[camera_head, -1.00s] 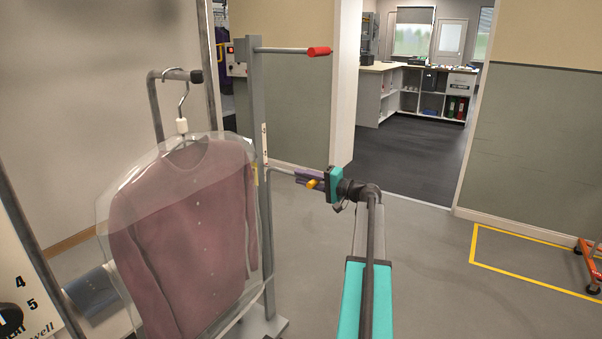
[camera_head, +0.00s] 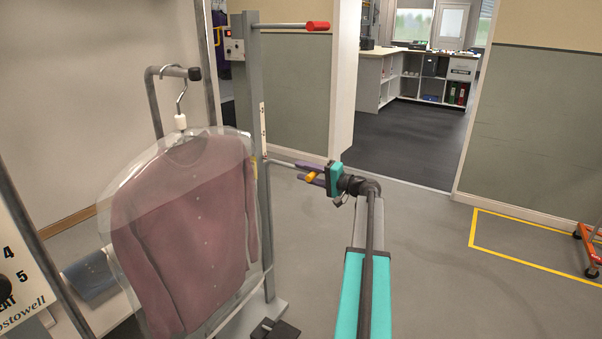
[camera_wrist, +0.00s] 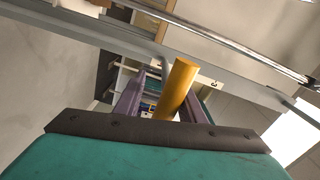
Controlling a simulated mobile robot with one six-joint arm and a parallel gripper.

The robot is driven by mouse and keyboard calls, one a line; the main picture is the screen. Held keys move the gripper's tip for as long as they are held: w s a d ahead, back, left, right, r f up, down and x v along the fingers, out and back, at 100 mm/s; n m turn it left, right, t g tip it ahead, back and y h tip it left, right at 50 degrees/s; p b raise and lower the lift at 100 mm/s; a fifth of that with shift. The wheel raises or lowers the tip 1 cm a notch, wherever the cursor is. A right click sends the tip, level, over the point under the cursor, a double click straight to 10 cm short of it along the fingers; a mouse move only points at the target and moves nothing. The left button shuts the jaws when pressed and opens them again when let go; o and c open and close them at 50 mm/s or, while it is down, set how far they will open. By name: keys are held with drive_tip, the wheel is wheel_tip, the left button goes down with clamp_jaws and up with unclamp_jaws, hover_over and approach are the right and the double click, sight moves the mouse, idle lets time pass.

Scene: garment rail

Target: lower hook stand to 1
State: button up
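The hook stand has a grey upright post (camera_head: 263,210) with a white scale strip (camera_head: 263,125). A side hook (camera_head: 180,75) holds a hanger with a maroon cardigan (camera_head: 200,220) in a clear cover. A thin grey rod (camera_head: 282,162) runs from the post to my gripper (camera_head: 303,172). Its purple fingers are apart. A yellow cylinder (camera_head: 311,176) sits at the fingers. In the wrist view this yellow cylinder (camera_wrist: 178,88) shows between the fingers, with a gap on its left; contact is unclear. Numbers on the strip are too small to read.
A red-tipped bar (camera_head: 318,27) sticks out at the post's top, beside a control box (camera_head: 234,40). A black pedal (camera_head: 275,330) lies at the stand's base. A numbered board (camera_head: 12,265) stands at the left.

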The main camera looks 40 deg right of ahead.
drive_tip(key=shift+a+r, duration=0.15)
drive_tip(key=shift+s, duration=0.15)
drive_tip(key=v, duration=1.3)
drive_tip(key=shift+s, duration=0.2)
idle(0.4)
